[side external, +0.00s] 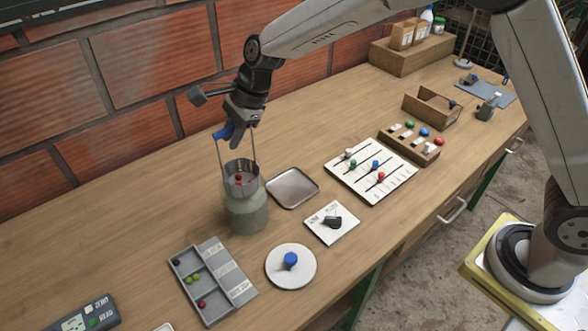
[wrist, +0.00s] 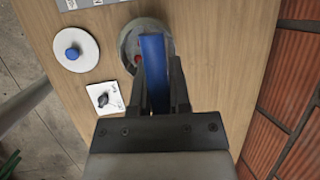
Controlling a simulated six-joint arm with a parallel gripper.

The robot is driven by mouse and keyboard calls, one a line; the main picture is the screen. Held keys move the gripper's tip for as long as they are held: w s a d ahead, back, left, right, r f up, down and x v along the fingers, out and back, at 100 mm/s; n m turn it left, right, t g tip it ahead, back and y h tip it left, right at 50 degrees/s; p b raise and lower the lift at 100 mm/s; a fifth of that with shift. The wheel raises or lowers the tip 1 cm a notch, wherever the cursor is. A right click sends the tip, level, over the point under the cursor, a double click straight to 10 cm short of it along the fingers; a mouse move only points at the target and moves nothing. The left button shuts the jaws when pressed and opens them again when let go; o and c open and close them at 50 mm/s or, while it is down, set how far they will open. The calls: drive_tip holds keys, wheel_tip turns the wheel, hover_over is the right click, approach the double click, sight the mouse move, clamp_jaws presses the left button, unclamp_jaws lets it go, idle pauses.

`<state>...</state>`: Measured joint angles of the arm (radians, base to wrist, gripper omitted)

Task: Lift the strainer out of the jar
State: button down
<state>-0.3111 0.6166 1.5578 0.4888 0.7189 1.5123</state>
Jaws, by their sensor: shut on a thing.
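The jar (side external: 246,217) is a grey-green can standing upright on the wooden bench. The strainer (side external: 242,178) is a grey metal cup with a tall wire handle and a blue grip (side external: 223,132). It sits at the jar's mouth, its lower part hidden, with a red ball (side external: 239,178) showing in it. My gripper (side external: 238,135) is above the jar, shut on the blue grip. In the wrist view the blue grip (wrist: 153,62) lies between my fingers (wrist: 158,95), over the round jar mouth, and covers much of it.
A metal tray (side external: 293,187) lies right of the jar. A dial card (side external: 332,223), a white disc with a blue knob (side external: 290,266) and a sorting tray (side external: 212,281) are in front. A slider board (side external: 370,170) is further right. The brick wall (side external: 150,60) runs behind.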

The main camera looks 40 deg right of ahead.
drive_tip(key=shift+r, duration=1.45)
